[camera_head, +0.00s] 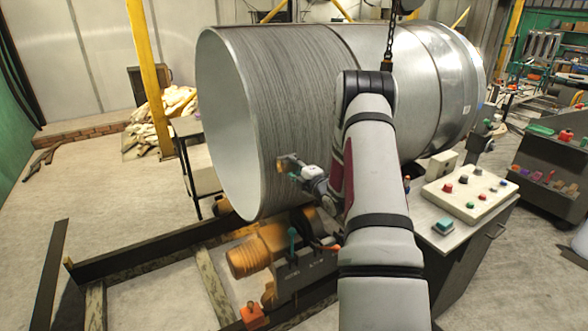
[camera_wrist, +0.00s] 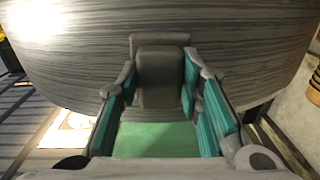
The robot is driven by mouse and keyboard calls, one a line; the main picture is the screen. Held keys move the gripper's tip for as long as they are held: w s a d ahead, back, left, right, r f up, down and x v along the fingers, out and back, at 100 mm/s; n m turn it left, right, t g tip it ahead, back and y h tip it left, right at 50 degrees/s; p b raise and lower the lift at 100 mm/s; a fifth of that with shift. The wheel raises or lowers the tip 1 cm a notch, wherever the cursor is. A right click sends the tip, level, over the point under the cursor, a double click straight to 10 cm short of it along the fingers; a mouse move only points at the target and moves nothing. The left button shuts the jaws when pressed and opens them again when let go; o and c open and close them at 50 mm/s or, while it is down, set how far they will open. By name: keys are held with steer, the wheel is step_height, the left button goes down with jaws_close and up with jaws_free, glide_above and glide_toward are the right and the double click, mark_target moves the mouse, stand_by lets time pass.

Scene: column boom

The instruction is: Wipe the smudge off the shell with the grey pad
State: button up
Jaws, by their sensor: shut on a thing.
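The shell (camera_head: 290,95) is a large grey metal cylinder lying on its side, with its open end to the left. Its curved, streaked side fills the top of the wrist view (camera_wrist: 70,55). My gripper (camera_head: 300,176) is at the lower near side of the shell. In the wrist view its teal-lined fingers are shut on the grey pad (camera_wrist: 160,68). The pad faces the shell, close to or against it; I cannot tell if they touch. A small brown patch (camera_head: 287,162) shows at the gripper's tip; I cannot tell whether it is smudge or pad.
An orange motor (camera_head: 250,256) and dark frame beams (camera_head: 150,248) lie below the shell. A control box (camera_head: 470,192) with several buttons stands on a cabinet at right. A yellow post (camera_head: 150,85) stands at left. Open floor shows at far left.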

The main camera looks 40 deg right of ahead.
steer(key=shift+w, duration=0.15)
steer(key=shift+d, duration=0.1)
steer(key=d, duration=0.2)
steer(key=s+d, duration=0.1)
steer(key=shift+d, duration=0.35)
steer(key=shift+w+a+r+p, duration=0.1)
steer(key=shift+w+a+p, duration=0.2)
steer(key=shift+a, duration=0.5)
steer(key=shift+w+a+p, duration=0.15)
steer(key=shift+w+a, duration=0.1)
steer(key=shift+a, duration=0.5)
steer(key=shift+w+a, duration=0.2)
steer(key=shift+a, duration=0.25)
steer(key=shift+c, duration=0.4)
steer(key=shift+s, duration=0.1)
